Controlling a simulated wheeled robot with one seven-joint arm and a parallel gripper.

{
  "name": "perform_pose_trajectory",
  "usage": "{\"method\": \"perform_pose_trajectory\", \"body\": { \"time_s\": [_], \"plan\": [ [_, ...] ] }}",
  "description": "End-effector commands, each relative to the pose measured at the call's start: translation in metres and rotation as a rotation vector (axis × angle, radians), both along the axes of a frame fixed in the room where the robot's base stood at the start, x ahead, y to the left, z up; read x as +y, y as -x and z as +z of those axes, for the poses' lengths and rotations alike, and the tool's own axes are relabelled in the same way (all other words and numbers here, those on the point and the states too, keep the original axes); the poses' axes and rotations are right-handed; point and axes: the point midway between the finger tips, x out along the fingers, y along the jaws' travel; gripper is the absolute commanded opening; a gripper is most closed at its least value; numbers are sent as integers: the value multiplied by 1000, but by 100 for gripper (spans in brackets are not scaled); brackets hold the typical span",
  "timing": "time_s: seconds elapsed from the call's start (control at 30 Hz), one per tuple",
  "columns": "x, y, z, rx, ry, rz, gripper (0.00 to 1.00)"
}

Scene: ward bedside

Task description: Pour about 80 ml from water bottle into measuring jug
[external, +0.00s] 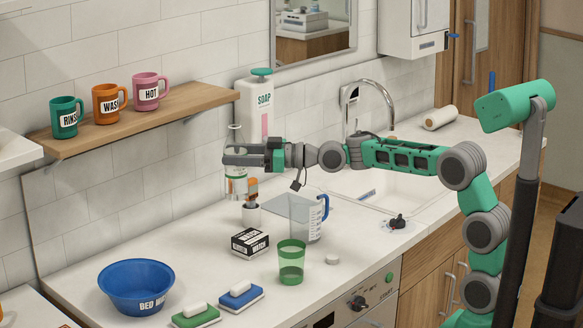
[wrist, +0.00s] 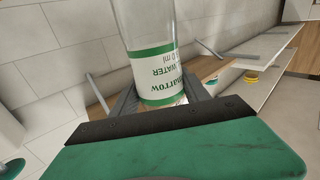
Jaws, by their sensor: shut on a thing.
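The water bottle (external: 235,183) is clear with a green-banded white label and looks upright in the external view. My gripper (external: 240,158) is shut on it, high above the counter near the wall. In the wrist view, the bottle (wrist: 154,75) stands between the two fingers (wrist: 160,98), its label upside down in the picture; its lower end is hidden behind the gripper. The measuring jug (external: 303,220) is clear with a blue handle on its right. It stands on the counter, to the right of and below the bottle, apart from it. Water levels cannot be made out.
A small holder with a brush (external: 251,212) stands below the bottle. A black-and-white box (external: 250,242), a green tumbler (external: 291,262) and a blue bowl (external: 136,287) are nearby. The soap bottle (external: 255,105) stands behind. A shelf (external: 150,118) with mugs is left; the sink (external: 375,185) is right.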

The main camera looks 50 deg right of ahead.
Motion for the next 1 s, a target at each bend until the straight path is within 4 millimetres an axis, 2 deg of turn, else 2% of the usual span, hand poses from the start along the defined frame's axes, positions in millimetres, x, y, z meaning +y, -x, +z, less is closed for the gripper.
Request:
{"method": "perform_pose_trajectory", "body": {
  "time_s": [0.03, 0.2, 0.33, 0.5, 0.77, 0.9, 1.0],
  "plan": [
    [-21, 1, 14, -10, 0, -32, 0],
    [-85, 11, 46, -7, 1, -135, 0],
    [-135, 26, 63, -6, 0, -223, 0],
    [-191, 49, 74, -5, 0, -334, 0],
    [-245, 83, 66, -3, -1, -463, 0],
    [-262, 98, 48, -1, 0, -515, 0],
    [-266, 104, 27, 2, -1, -536, 0]
  ]
}}
